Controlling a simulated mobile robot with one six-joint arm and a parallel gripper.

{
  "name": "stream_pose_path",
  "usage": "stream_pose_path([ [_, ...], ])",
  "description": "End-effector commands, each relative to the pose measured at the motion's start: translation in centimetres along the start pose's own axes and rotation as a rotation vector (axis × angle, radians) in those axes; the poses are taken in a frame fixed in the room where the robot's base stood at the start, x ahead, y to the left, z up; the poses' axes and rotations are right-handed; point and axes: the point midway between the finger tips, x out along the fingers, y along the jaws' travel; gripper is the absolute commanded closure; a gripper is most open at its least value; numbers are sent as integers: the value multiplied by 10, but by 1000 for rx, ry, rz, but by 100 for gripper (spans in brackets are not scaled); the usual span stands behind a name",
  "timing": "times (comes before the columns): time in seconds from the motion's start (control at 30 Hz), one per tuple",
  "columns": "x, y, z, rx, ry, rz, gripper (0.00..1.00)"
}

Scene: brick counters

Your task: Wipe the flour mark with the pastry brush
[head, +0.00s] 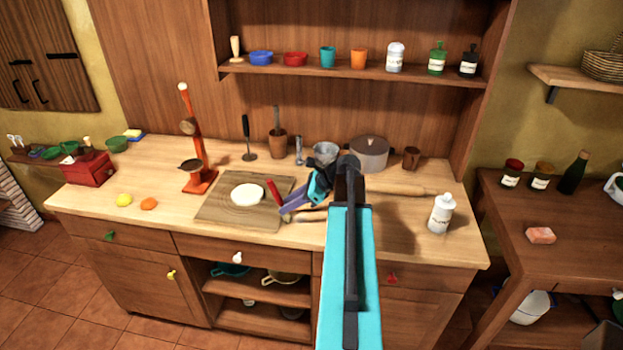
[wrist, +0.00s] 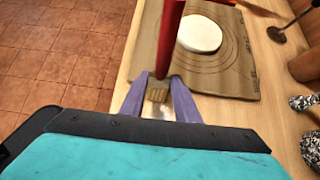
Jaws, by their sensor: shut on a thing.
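The pastry brush has a red handle (head: 273,191) that stands up and leans beside my gripper (head: 284,210). In the wrist view the red handle (wrist: 169,45) rises from between the purple fingers of my gripper (wrist: 158,86), which are shut on the brush. The tan bristles (wrist: 157,95) point down close to the counter, just off the board's edge. Whether they touch it is unclear. A pale whitish patch, seemingly the flour mark (wrist: 153,111), shows on the counter by the bristles. In the head view I cannot make it out; my gripper and arm cover that area.
A wooden board (head: 219,212) with a white dough disc (head: 248,195) lies beside my gripper. A rolling pin (head: 396,188), a pot (head: 370,153) and a white bottle (head: 441,213) stand to the right. An orange-red stand (head: 197,150) is left. The counter's front right is clear.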

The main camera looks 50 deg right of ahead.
Motion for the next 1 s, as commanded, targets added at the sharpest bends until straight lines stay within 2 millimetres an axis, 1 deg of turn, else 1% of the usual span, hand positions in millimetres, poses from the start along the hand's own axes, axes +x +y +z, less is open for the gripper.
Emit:
stream_pose_path([
  [0.07,-14,0,16,-3,0,-2,93],
  [0.1,-17,0,19,-2,0,-1,93],
  [0.6,-46,0,52,-3,0,2,93],
  [0.8,-50,3,62,-6,0,6,93],
  [1.0,-49,4,64,-8,0,8,93],
])
